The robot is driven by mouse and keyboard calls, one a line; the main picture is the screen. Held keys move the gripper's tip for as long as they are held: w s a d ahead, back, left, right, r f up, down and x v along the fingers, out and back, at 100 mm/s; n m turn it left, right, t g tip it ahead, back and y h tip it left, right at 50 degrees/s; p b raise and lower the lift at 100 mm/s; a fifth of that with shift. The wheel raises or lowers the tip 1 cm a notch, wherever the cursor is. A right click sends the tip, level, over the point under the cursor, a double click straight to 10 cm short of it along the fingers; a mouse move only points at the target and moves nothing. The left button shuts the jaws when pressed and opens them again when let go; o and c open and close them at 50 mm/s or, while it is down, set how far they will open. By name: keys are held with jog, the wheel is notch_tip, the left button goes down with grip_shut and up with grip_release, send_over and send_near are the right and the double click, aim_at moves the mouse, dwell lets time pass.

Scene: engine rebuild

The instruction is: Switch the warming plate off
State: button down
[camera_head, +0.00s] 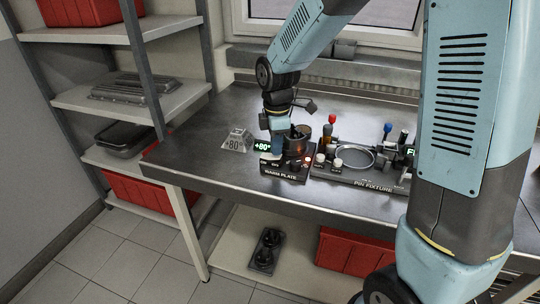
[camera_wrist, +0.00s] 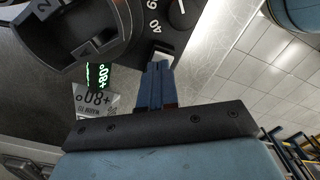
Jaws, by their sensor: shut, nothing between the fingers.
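The warming plate (camera_head: 285,174) is a small dark box labelled "WARM PLATE" near the bench's front edge. Its green display reads +80° (camera_head: 262,147) and shows in the wrist view (camera_wrist: 99,77). A reddish light (camera_head: 307,161) glows at its right. A dark round part (camera_head: 299,141) stands on it. The wrist view shows a black dial (camera_wrist: 183,10) with numbers beside it and a small white switch-like piece (camera_wrist: 163,56). My gripper (camera_head: 277,153) is shut and empty, low over the plate's front left. Its blue fingertips (camera_wrist: 157,66) are at the white piece; contact cannot be told.
A grey +80° sign (camera_head: 236,141) stands left of the plate. A pin fixture (camera_head: 373,185) with a metal ring and colored-handled tools stands close on the right. The bench (camera_head: 200,135) is clear at left. Shelves (camera_head: 100,100) stand at far left.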

jog(key=shift+f, duration=0.5)
dwell(0.4)
jog(key=shift+r, duration=3.5)
jog(key=shift+s+d+r, duration=0.1)
jog(key=shift+d+r, duration=0.1)
jog(key=s+d+r+m+t, duration=0.2)
jog(key=s+d+r+m, duration=0.4)
jog(key=s+d+m, duration=0.3)
jog(key=s+d+r+m+t, duration=0.3)
jog(key=s+d+r+m, duration=0.3)
jog(key=s+d+m, duration=0.4)
jog(key=shift+s+d+r+m+t, duration=0.2)
jog(key=shift+d+m+t, duration=0.1)
jog(key=shift+d+m, duration=0.15)
